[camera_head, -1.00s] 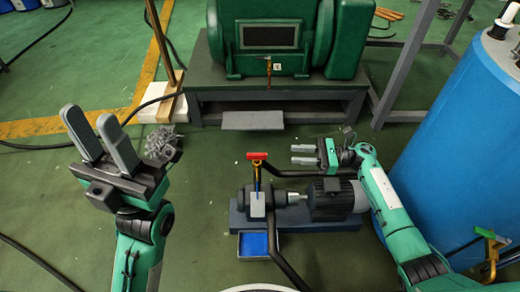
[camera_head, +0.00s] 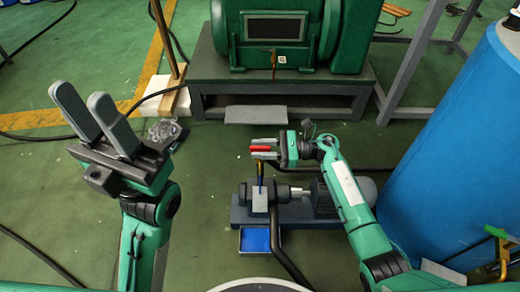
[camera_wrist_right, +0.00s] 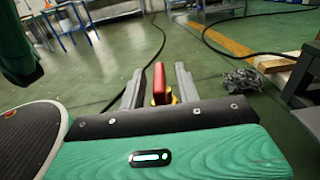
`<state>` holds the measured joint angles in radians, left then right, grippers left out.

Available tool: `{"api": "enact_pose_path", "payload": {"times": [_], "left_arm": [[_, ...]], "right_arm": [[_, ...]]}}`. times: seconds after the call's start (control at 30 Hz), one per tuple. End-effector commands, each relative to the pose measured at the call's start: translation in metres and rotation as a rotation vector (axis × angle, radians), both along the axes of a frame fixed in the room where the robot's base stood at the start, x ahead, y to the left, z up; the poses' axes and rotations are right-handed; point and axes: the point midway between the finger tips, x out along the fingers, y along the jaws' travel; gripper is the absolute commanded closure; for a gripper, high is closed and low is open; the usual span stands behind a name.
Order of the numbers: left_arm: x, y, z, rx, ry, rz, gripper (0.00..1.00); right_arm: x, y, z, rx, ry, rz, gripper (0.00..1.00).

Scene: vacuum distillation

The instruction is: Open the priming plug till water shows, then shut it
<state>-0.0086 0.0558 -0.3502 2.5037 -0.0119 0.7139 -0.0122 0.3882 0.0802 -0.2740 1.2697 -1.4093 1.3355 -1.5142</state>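The priming plug's red handle (camera_head: 260,149) stands on a yellow stem (camera_head: 260,172) above the grey pump (camera_head: 259,196). My right gripper (camera_head: 264,148) is open, its two fingers reaching left on either side of the red handle. In the right wrist view the red handle (camera_wrist_right: 159,82) stands between the fingers, with a gap showing on both sides. My left gripper (camera_head: 79,93) is open and empty, raised at the left. No water shows at the plug. My right arm partly hides the pump's motor (camera_head: 323,200).
A blue tray (camera_head: 255,240) lies in front of the pump. A large blue tank (camera_head: 450,150) stands close to my right arm. A green machine on a grey stand (camera_head: 215,90) is behind. The floor between my left arm and the pump is clear.

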Motion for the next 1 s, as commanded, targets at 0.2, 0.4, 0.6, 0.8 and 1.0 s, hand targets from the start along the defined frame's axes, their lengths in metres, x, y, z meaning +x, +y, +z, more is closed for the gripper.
{"api": "enact_pose_path", "payload": {"times": [0.2, 0.4, 0.6, 0.8, 1.0], "left_arm": [[-0.0006, -0.001, 0.0007, -0.003, -0.003, -0.005, 0.67], [-0.001, -0.0014, 0.0019, -0.003, -0.007, -0.006, 0.67], [-0.0012, -0.0013, 0.0025, -0.003, -0.009, -0.007, 0.67], [-0.0011, -0.001, 0.0034, -0.002, -0.01, -0.004, 0.67], [-0.0006, 0.0011, 0.0038, -0.002, -0.001, 0.004, 0.67]], "right_arm": [[0.0001, 0.0048, 0.0004, 0.0, 0.0, 0.0, 0.67], [0.0001, 0.0045, 0.0004, 0.0, 0.0, 0.0, 0.79], [0.0001, 0.0044, 0.0003, 0.0, 0.0, 0.0, 1.0], [0.0, 0.0043, 0.0006, 0.0, 0.0, -0.014, 1.0], [-0.0009, 0.0037, 0.0009, -0.001, 0.002, -0.084, 1.0]]}}
